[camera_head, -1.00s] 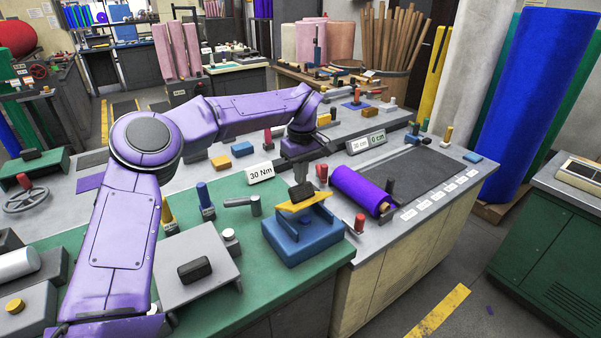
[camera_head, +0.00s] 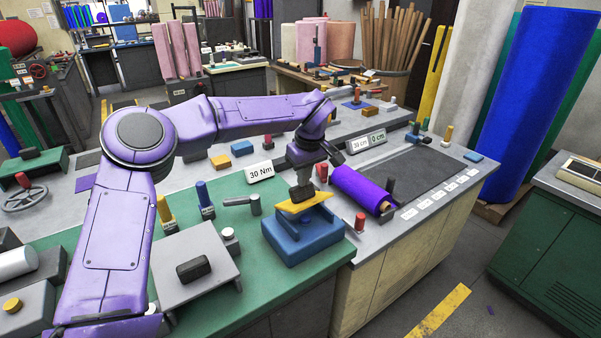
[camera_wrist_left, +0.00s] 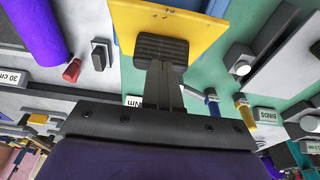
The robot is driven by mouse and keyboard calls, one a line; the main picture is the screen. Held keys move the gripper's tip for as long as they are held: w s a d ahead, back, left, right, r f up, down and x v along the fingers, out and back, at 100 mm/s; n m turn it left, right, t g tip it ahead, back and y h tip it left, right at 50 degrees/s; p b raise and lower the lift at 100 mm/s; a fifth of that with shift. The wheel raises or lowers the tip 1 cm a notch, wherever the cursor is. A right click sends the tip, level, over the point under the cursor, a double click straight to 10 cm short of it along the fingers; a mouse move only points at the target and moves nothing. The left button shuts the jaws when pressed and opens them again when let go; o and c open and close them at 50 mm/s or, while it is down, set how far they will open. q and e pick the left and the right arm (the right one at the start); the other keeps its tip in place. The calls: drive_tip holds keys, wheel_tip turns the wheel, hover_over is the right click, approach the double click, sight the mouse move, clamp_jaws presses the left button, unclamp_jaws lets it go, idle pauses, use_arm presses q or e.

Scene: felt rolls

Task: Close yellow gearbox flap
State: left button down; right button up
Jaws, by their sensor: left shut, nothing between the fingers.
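The yellow flap (camera_head: 318,199) sits on top of the blue gearbox (camera_head: 303,240), tilted and standing clear of the box's top at part of its edge. In the left wrist view the yellow flap (camera_wrist_left: 201,28) fills the top middle. My left gripper (camera_head: 302,194) points down onto the flap from above. Its dark ribbed fingertips (camera_wrist_left: 161,48) are shut together with nothing between them, and appear to be against or just over the flap's face. They hide part of the flap. I cannot tell if they touch it. My right gripper is not in view.
A purple felt roll (camera_head: 357,188) lies just right of the gearbox. A 30 Nm sign (camera_head: 260,174) and a grey lever (camera_head: 240,201) stand to its left. A red peg (camera_head: 359,222) stands at its right.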

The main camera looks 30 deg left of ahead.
sight(308, 200)
use_arm(q)
drive_tip(key=shift+s+d+f+t+y, duration=0.25)
drive_tip(key=shift+d+f+y, duration=0.1)
drive_tip(key=shift+d+y, duration=0.2)
drive_tip(key=shift+s+d+f+t+y, duration=0.2)
drive_tip(key=shift+d+f+y, duration=0.1)
drive_tip(key=shift+d+y, duration=0.2)
drive_tip(key=shift+s+d+f+t+y, duration=0.25)
drive_tip(key=shift+d+f+y, duration=0.1)
drive_tip(key=shift+d+y, duration=0.15)
drive_tip(key=shift+s+d+f+t+y, duration=0.15)
drive_tip(key=shift+d+f+t+y, duration=0.15)
drive_tip(key=shift+d+f+y, duration=0.4)
drive_tip(key=shift+a+y, duration=0.15)
drive_tip(key=shift+y, duration=0.1)
